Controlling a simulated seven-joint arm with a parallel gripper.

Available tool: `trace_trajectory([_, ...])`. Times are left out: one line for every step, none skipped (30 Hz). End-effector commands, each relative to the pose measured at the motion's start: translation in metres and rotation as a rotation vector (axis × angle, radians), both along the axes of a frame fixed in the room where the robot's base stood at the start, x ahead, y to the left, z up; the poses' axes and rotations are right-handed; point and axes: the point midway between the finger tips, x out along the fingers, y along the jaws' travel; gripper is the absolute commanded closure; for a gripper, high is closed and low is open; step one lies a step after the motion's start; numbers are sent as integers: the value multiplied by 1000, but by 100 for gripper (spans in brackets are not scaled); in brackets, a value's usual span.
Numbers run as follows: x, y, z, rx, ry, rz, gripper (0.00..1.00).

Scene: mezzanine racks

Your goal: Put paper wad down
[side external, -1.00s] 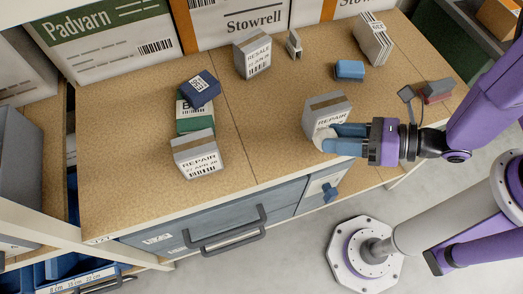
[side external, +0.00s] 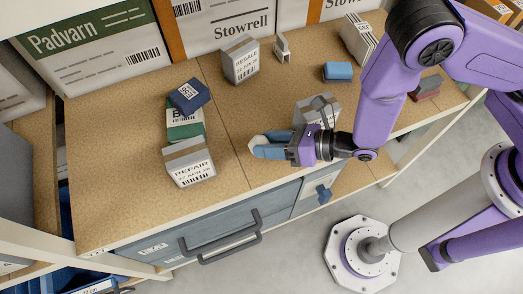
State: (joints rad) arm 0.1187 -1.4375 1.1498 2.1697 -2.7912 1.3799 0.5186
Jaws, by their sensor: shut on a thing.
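My gripper (side external: 262,146) is shut on the paper wad (side external: 257,142), a small whitish lump at its fingertips, mostly hidden by the blue fingers. It is over the front middle of the wooden bench top (side external: 238,107), pointing left. I cannot tell whether the wad touches the surface. A grey repair box (side external: 318,107) stands just behind my gripper and is partly hidden by it. To the left of the wad is another repair box (side external: 190,165), apart from it.
A green box (side external: 184,121) carries a dark blue box (side external: 189,96) on the left. A resale box (side external: 240,60), a blue block (side external: 338,71), and a label-faced stack (side external: 357,38) stand further back. Large cartons (side external: 95,43) line the rear. The bench's drawer (side external: 210,222) is below the front edge.

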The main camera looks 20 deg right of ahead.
Motion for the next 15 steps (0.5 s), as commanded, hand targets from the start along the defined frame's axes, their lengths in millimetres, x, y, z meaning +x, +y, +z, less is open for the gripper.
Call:
trace_trajectory([3,4,-7,-1,1,0,80])
trace_trajectory([5,6,-10,0,0,0,80])
trace_trajectory([6,8,-13,1,1,0,80])
trace_trajectory([7,10,-15,1,0,-1,80])
trace_trajectory([8,11,-16,1,0,-1,80])
trace_trajectory([9,12,-18,1,0,-1,80])
trace_trajectory([9,12,-19,1,1,0,80])
trace_trajectory([10,13,-20,1,1,0,80])
trace_trajectory([11,14,-22,-1,1,0,80])
trace_trajectory([12,15,-24,-1,1,0,80])
trace_trajectory([13,17,-27,0,0,0,80])
trace_trajectory([13,17,-32,-2,1,2,80])
trace_trajectory([13,17,-36,-2,1,2,80])
trace_trajectory([13,17,-40,-2,1,2,80])
trace_trajectory([12,17,-45,-2,1,2,80])
